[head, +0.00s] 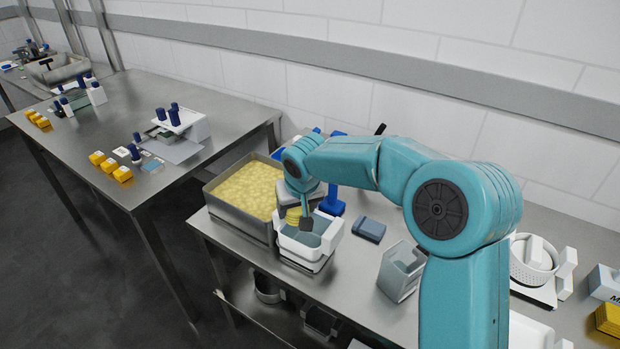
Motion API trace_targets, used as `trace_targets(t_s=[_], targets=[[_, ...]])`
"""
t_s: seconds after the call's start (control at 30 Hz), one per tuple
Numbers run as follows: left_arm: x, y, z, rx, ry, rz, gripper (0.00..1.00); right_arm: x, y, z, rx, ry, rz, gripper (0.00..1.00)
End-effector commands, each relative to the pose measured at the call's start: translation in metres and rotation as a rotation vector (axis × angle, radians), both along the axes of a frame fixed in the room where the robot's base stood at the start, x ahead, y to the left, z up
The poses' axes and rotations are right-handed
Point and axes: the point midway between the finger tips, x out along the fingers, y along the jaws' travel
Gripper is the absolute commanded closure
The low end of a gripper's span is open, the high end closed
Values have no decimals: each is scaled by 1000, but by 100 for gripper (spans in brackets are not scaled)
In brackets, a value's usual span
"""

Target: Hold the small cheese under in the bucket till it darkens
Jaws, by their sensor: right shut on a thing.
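My right gripper (303,220) reaches down into the bucket from above and is shut. The small cheese (292,216) is yellow and shows at the gripper's left side, inside the bucket's back left part. My own gripper hides part of the cheese, and I cannot tell how far under the liquid it is. My left gripper is not in view.
A steel vat of yellow curd (210,202) stands close left of the bucket. A blue-grey block (369,229) and an open grey-white container (401,271) are to its right. A white strainer bowl (532,262) is farther right. Another steel table (120,190) stands at left.

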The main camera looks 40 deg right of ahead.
Motion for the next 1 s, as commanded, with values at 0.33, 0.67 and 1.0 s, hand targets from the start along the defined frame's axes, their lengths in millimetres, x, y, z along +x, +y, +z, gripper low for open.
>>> trace_targets(t_s=[0.33, 0.67, 1.0], targets=[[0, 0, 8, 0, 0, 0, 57, 20, -39, -2, -2, 2, -85, 72], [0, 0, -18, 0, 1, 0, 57, 20, -39, -39, -3, 0, -83, 72], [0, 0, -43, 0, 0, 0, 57, 18, -40, -76, -3, 0, -83, 72]])
